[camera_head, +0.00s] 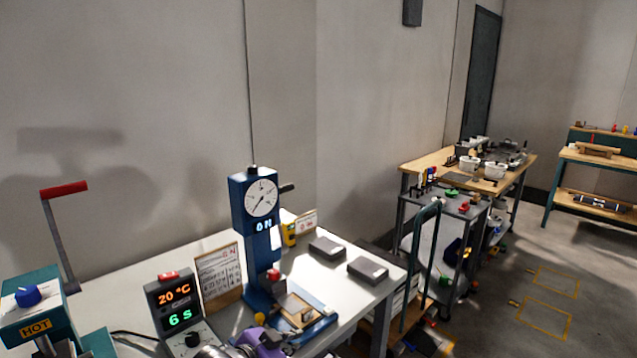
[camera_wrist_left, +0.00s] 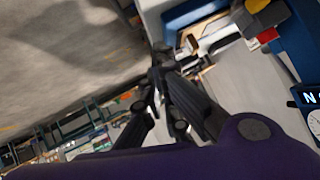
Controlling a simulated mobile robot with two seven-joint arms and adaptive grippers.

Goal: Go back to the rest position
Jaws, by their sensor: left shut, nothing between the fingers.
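My left gripper (camera_head: 270,348) shows small at the bottom edge of the head view, with my purple wrist beside it, low in front of the blue press (camera_head: 253,240). In the left wrist view the black fingers of my left gripper (camera_wrist_left: 160,52) are shut with nothing between them. The blue base of the press and part of its dial show along the top and right of that view. My right gripper is not in view.
The white table (camera_head: 350,262) carries the press, a temperature and timer box (camera_head: 174,305), and two dark grey blocks (camera_head: 327,248). A blue-green HOT device (camera_head: 35,315) with a red-handled lever stands at left. A trolley (camera_head: 455,207) and wooden bench stand at right; open floor lies beyond.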

